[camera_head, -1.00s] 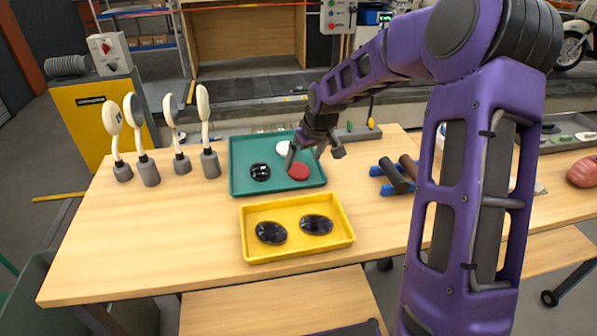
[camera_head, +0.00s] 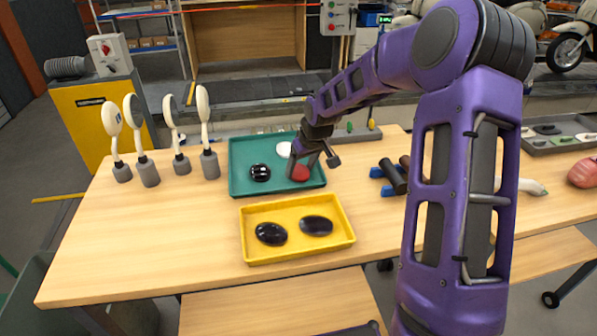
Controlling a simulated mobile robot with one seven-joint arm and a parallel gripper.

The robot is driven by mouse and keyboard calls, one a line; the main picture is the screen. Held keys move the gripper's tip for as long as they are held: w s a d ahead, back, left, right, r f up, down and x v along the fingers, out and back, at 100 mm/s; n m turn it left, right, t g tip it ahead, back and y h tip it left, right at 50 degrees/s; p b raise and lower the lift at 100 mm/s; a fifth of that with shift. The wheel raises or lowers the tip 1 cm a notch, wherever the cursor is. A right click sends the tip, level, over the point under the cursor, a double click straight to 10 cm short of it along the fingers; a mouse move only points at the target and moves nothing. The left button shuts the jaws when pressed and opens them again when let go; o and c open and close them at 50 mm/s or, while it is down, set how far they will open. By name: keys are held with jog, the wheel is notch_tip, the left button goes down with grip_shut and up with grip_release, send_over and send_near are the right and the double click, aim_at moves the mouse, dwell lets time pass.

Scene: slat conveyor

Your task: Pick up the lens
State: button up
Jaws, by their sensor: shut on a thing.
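A green tray (camera_head: 240,150) stands on the wooden table with a red round lens (camera_head: 301,174), a white round piece (camera_head: 284,150) and a glossy black round piece (camera_head: 260,172). My gripper (camera_head: 309,169) is over the tray's right side, with its fingers around the red lens and shut on it. The fingers hide part of the red lens, and I cannot tell whether it is clear of the tray floor. A yellow tray (camera_head: 300,253) in front holds two dark oval lenses, a left one (camera_head: 271,234) and a right one (camera_head: 316,225).
Several white paddle-shaped pieces on grey bases, one (camera_head: 204,120) nearest the tray, stand upright at left. Dark cylinders on a blue rack (camera_head: 389,189) lie right of the trays. A grey tray (camera_head: 565,138) is at far right. The table's left front is clear.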

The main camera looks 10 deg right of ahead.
aim_at(302, 171)
notch_tip(302, 171, up, 10)
jog(key=p, duration=0.1)
dwell(0.4)
jog(key=shift+d, duration=0.1)
